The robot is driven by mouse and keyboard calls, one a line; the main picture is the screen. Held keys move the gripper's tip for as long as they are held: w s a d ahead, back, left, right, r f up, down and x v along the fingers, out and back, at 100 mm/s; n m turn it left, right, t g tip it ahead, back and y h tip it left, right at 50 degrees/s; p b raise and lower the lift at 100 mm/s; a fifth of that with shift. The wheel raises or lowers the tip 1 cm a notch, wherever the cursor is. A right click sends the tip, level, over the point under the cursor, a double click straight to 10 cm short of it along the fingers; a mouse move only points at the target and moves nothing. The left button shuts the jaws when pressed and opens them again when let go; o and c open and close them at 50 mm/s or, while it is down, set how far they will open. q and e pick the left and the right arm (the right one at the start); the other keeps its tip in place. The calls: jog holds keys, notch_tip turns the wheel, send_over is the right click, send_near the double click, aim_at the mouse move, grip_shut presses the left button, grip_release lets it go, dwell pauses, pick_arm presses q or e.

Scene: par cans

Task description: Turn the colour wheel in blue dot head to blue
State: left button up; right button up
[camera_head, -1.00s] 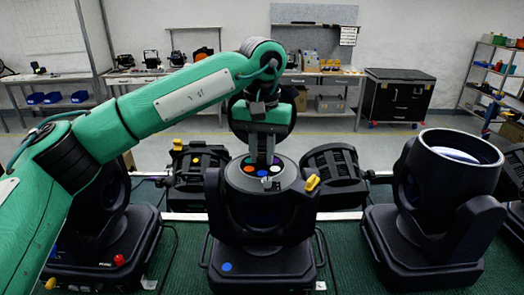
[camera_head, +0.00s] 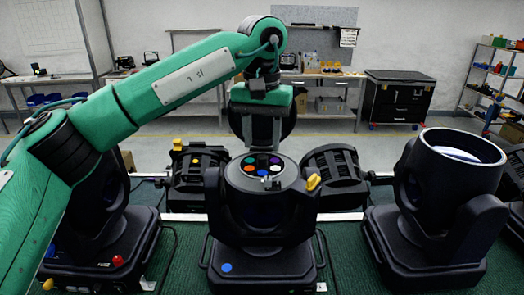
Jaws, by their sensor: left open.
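The blue dot head (camera_head: 262,215) is the black moving head in the middle, with a blue dot (camera_head: 227,267) on its base. Its top is open and shows the colour wheel (camera_head: 263,166), a dark disc with several coloured spots. The blue spot (camera_head: 262,173) is at the front of the wheel, nearest me. Orange and red spots flank it, and green is at the back. My left gripper (camera_head: 263,146) is open and empty, pointing down just above the wheel, apart from it. My right gripper is not in view.
A yellow knob (camera_head: 313,182) sticks out at the head's right. A red dot head (camera_head: 103,235) stands left, partly behind my arm, and another large head (camera_head: 440,210) stands right. Black lamps (camera_head: 335,175) sit close behind. Workbenches and a black cabinet (camera_head: 398,96) are far back.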

aim_at(262, 156)
pick_arm(q)
notch_tip(262, 156, up, 11)
jog(key=shift+f, duration=0.2)
dwell(0.3)
